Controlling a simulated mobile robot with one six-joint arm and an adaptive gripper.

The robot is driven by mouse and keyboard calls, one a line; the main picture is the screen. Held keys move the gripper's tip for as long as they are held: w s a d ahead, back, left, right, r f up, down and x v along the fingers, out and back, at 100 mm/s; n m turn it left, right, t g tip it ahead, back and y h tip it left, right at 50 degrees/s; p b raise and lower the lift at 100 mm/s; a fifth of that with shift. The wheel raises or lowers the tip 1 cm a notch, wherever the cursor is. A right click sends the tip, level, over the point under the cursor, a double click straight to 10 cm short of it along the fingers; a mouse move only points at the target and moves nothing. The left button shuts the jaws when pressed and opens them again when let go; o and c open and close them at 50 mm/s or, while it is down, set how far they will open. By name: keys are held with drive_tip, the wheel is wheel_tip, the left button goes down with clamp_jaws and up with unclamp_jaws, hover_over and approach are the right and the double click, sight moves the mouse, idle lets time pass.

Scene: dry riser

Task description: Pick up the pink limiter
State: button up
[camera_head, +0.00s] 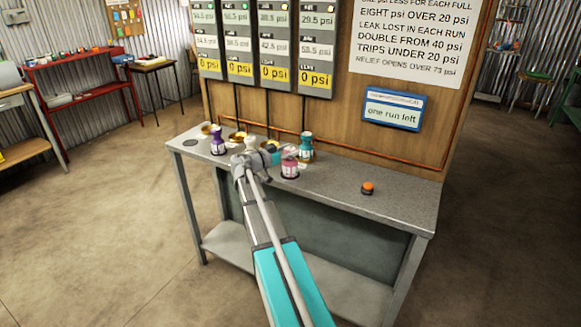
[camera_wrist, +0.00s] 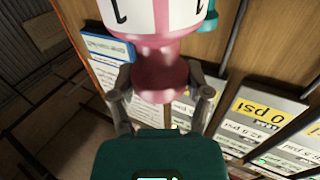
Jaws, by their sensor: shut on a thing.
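The pink limiter (camera_head: 290,164) has a white label band and shows at the middle of the grey bench, just right of my gripper (camera_head: 273,154). In the wrist view the pink limiter (camera_wrist: 160,72) fills the top middle. The two fingers of my gripper (camera_wrist: 163,97) are shut on its narrow pink part, one on each side. I cannot tell whether its base touches the bench.
A teal limiter (camera_head: 305,146) stands close behind the pink one. A purple limiter (camera_head: 217,141) stands at the bench's left, near brass-coloured rings (camera_head: 237,137). An orange button (camera_head: 367,187) sits on the right. Gauge panels (camera_head: 273,45) hang behind. The bench's right end (camera_head: 405,200) is clear.

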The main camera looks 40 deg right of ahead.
drive_tip(key=shift+r, duration=0.15)
wheel_tip(320, 180, up, 3)
drive_tip(key=p, duration=0.3)
drive_tip(key=s+a+r+p, duration=0.6)
drive_tip(key=a+r+p, duration=0.3)
drive_tip(key=a, duration=0.3)
drive_tip(key=shift+s+a+r+p, duration=0.25)
drive_tip(key=shift+r+p, duration=0.15)
drive_tip(key=shift+p, duration=0.15)
idle(0.4)
wheel_tip(320, 180, up, 3)
drive_tip(key=p, duration=0.2)
drive_tip(key=shift+f+p, duration=0.15)
drive_tip(key=shift+p, duration=0.2)
drive_tip(key=shift+s, duration=0.25)
idle(0.3)
